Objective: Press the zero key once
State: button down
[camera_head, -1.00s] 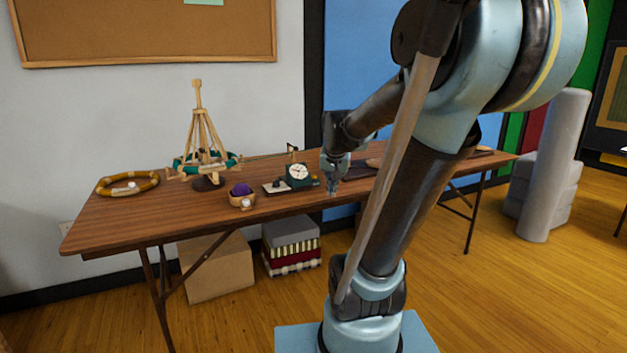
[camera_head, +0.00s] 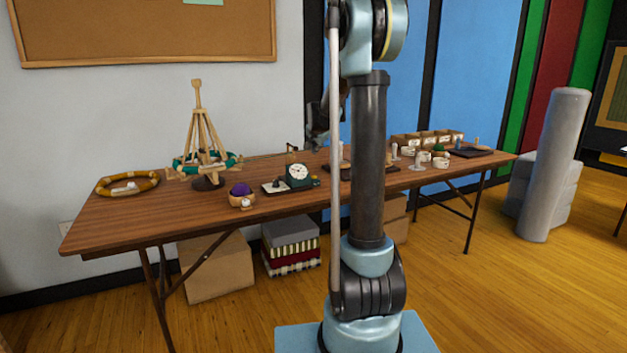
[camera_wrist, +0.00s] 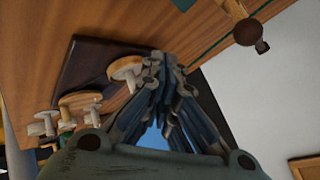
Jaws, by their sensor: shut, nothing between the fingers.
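A dark green device with a round white dial (camera_head: 298,171) stands on the table in the head view, beside a small pale board. A small orange-yellow part shows at its right side. I cannot make out a zero key or any marking. My gripper (camera_head: 320,140) is above and right of the device, partly hidden behind my arm. In the wrist view my gripper's fingers (camera_wrist: 166,67) are together with nothing between them. The dial is not recognizable in that view.
The wooden table (camera_head: 130,220) also holds a purple ball in a bowl (camera_head: 240,190), a wooden tripod frame (camera_head: 204,140), and a yellow-brown ring (camera_head: 126,184). Several small pale items and a row of boxes (camera_head: 428,139) are at the right. A white wall stands behind.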

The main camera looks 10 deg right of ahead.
jog(key=shift+w+f, duration=0.1)
jog(key=shift+w, duration=0.35)
jog(key=shift+f, duration=4.35)
jog(key=shift+f, duration=0.8)
jog(key=shift+s+r, duration=0.1)
jog(key=shift+r, duration=0.75)
jog(key=shift+r, duration=2.5)
